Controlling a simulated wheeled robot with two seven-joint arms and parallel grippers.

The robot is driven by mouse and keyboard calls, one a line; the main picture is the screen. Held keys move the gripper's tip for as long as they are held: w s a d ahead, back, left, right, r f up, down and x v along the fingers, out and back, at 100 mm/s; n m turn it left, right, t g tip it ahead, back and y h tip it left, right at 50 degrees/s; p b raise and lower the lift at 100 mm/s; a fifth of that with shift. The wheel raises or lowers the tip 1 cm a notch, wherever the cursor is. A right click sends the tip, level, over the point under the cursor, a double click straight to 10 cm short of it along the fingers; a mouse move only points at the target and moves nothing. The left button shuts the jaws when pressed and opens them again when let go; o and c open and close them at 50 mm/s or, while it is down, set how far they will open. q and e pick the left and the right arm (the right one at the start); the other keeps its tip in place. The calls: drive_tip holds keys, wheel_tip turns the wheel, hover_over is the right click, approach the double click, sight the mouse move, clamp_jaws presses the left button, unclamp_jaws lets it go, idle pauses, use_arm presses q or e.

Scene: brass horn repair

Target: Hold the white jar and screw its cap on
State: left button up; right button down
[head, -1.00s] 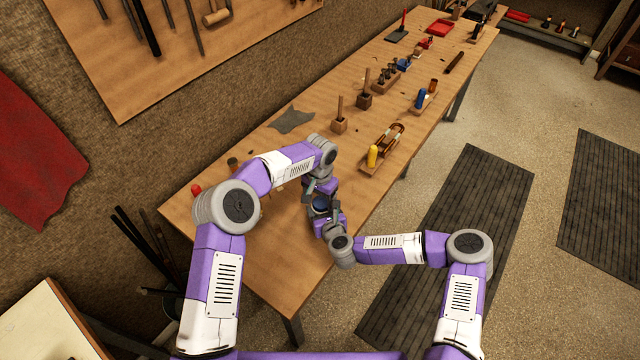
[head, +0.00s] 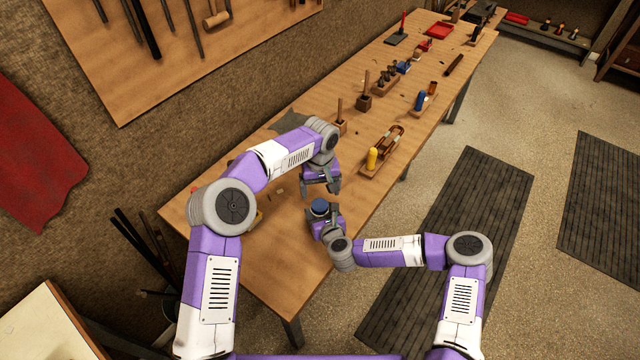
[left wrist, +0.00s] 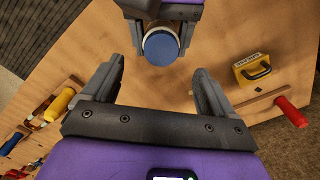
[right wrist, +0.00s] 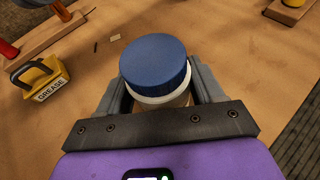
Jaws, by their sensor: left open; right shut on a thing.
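The white jar (right wrist: 162,101) stands between the fingers of my right gripper (right wrist: 160,85), which is shut on it. Its blue cap (right wrist: 156,62) sits on top of the jar and also shows in the head view (head: 319,206). A pale band of the jar shows below the cap; I cannot tell how tight the cap is. My left gripper (left wrist: 158,85) is open and empty, apart from the cap. In the head view the left gripper (head: 321,188) is just beyond the jar. The blue cap (left wrist: 161,47) lies ahead of its fingers in the left wrist view.
A yellow grease container (right wrist: 40,82) with a dark handle stands on the wooden bench (head: 285,265). A red-handled tool (left wrist: 291,112) lies near it. A yellow-handled tool on a wooden block (head: 372,158) stands farther right. The bench's right edge is close to my right arm.

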use_arm(q)
drive_tip(key=shift+r, duration=0.95)
use_arm(e)
drive_tip(key=shift+c, duration=0.4)
unclamp_jaws()
use_arm(q)
drive_tip(key=shift+r+p, duration=0.35)
use_arm(e)
drive_tip(key=shift+v, duration=3.75)
drive_tip(key=shift+d, duration=0.1)
